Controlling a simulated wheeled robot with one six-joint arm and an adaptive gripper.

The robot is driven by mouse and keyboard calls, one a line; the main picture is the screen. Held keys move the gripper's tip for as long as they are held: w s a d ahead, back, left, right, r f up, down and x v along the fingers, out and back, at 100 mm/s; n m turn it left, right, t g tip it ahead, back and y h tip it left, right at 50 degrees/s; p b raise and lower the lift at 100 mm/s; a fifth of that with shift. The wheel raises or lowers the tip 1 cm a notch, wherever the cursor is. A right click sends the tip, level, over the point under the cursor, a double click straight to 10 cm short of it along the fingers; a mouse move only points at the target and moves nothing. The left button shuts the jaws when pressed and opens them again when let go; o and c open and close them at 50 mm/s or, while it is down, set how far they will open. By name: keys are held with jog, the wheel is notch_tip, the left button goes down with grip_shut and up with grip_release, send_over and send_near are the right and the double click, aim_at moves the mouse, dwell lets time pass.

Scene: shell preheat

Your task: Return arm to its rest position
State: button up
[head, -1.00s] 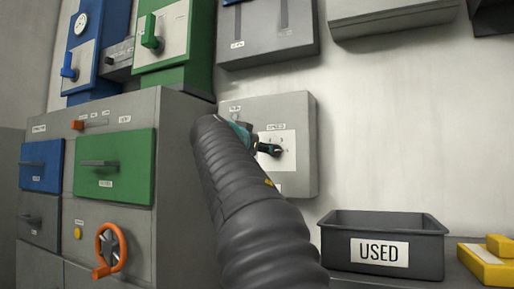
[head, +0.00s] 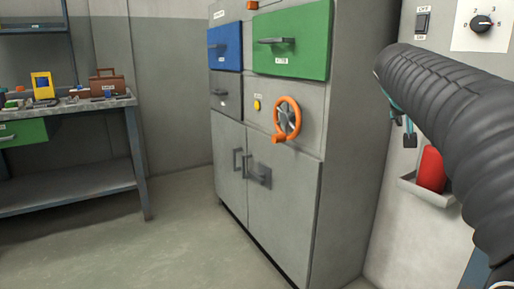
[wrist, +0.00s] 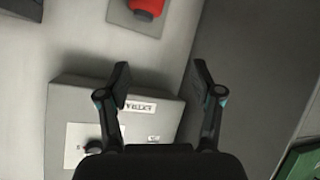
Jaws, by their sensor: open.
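My gripper (wrist: 162,85) shows in the wrist view with its two dark fingers spread apart and nothing between them. Behind the fingers is a grey box (wrist: 165,100) with a label and a dark knob on a white plate. In the head view my ribbed arm crosses the right side, and my gripper (head: 403,128) is partly hidden behind it, in front of the grey wall. I cannot tell how far the gripper is from the wall.
A grey cabinet (head: 270,190) with blue and green drawers and an orange handwheel (head: 287,119) stands left of my arm. A workbench (head: 70,103) is at far left. A red object (head: 431,168) sits in a wall tray below my arm. Floor (head: 170,250) before the cabinet is clear.

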jog(key=s+a+f+n+g+y+p, duration=0.35)
jog(key=s+a+f+y, duration=0.25)
jog(key=s+a+f, duration=0.85)
jog(key=s+a+f+n+y+p, duration=0.1)
jog(key=s+a+f+p, duration=0.1)
jog(key=s, duration=0.5)
jog(key=s+a+f+y+p, duration=0.1)
jog(key=s+a+f+p, duration=0.1)
jog(key=s+a+f, duration=0.2)
jog(key=s, duration=0.3)
jog(key=shift+a+f+n+t+p, duration=0.3)
jog(key=shift+a+n+t, duration=0.05)
jog(key=shift+s, duration=0.1)
